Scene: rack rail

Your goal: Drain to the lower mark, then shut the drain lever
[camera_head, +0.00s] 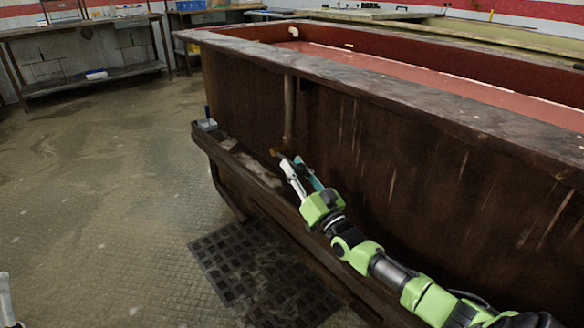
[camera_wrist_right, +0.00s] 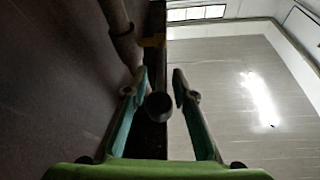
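The large dark brown tank (camera_head: 375,140) holds reddish liquid (camera_head: 450,84). A thin pale line runs along the liquid's far edge, and a short pale mark (camera_head: 348,46) shows on the inner wall; I cannot tell which is the lower mark. A vertical pipe (camera_head: 289,108) runs down the tank's outer side. My right gripper (camera_head: 306,175) is below it. In the right wrist view, a dark round knob (camera_wrist_right: 158,106), perhaps the drain lever's end, lies between my open fingers without clear contact. A grey tip (camera_head: 5,298) at the lower left seems part of my left gripper.
A ledge (camera_head: 262,190) runs along the tank's base, with a small grey block (camera_head: 207,124) at its corner. A dark floor grate (camera_head: 255,270) lies in front. A shelf table (camera_head: 85,75) stands at the back left. The floor at left is clear.

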